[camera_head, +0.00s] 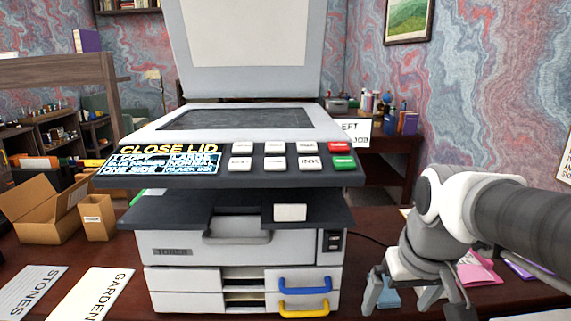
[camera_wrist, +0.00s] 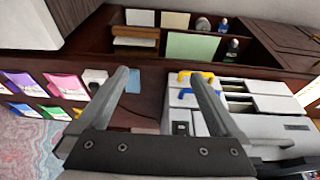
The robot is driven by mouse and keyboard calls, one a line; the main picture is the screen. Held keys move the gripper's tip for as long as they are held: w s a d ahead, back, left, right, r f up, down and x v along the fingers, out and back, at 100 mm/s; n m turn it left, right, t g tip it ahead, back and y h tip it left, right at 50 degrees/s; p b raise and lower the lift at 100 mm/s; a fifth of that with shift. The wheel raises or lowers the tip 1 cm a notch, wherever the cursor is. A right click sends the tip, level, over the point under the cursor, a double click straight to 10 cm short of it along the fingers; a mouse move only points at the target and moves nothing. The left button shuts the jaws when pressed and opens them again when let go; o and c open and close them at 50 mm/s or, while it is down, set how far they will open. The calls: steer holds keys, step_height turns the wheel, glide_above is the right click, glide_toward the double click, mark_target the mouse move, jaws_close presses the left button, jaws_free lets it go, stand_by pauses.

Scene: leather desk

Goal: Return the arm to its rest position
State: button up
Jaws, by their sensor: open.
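My gripper (camera_head: 398,290) is at the lower right in the head view, just right of the copier's drawers. It is open and nothing shows between its fingers. In the wrist view the two fingers of my gripper (camera_wrist: 165,90) stand wide apart above the dark desk. The grey and white copier (camera_head: 190,244) stands on the desk in the middle of the head view, its lid (camera_head: 250,45) raised and its screen reading "CLOSE LID". The copier (camera_wrist: 265,130) also shows at the right in the wrist view, with blue and yellow drawer handles.
An open cardboard box (camera_head: 45,212) and white cards marked "STONES" (camera_head: 32,290) and "GARDEN" (camera_head: 95,293) lie left of the copier. Pink and purple packets (camera_head: 478,270) lie right of my gripper. A sign (camera_head: 352,132) stands behind the copier. Bare desk (camera_head: 375,225) shows right of the copier.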

steer(key=s+a+t, duration=0.2)
steer(key=s+a, duration=0.1)
steer(key=s, duration=0.5)
step_height(320, 180, up, 14)
steer(key=p, duration=1.3)
steer(key=shift+w+f, duration=0.15)
steer(key=shift+f, duration=0.1)
